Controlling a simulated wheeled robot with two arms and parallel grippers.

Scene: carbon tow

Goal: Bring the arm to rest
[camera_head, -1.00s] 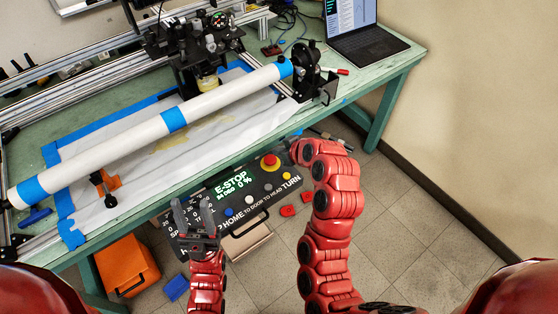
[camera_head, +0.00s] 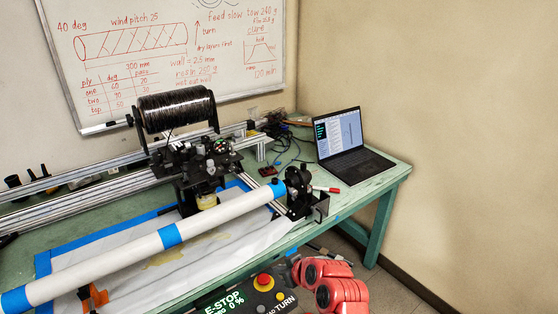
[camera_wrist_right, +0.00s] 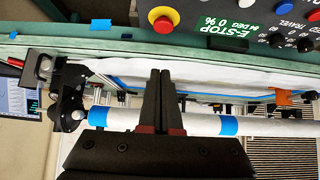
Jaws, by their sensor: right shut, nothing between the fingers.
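My right arm (camera_head: 340,292), red with dark joints, shows at the bottom of the head view, in front of the bench. Its gripper (camera_head: 284,266) is small and partly cut off there, beside the control panel's red button. In the right wrist view my right gripper (camera_wrist_right: 161,76) has its two black fingers together with nothing between them. The white tube (camera_wrist_right: 190,122) with blue bands shows behind the fingers in that view; I cannot tell the gap, but no grip on it shows. My left gripper is out of view.
The green bench (camera_head: 378,188) carries the white tube (camera_head: 120,256) on its winder, a black spool (camera_head: 176,110) and a laptop (camera_head: 350,145). The control panel (camera_head: 240,300) with its red E-stop button (camera_head: 263,281) is at the front edge. Clear floor shows right of my arm.

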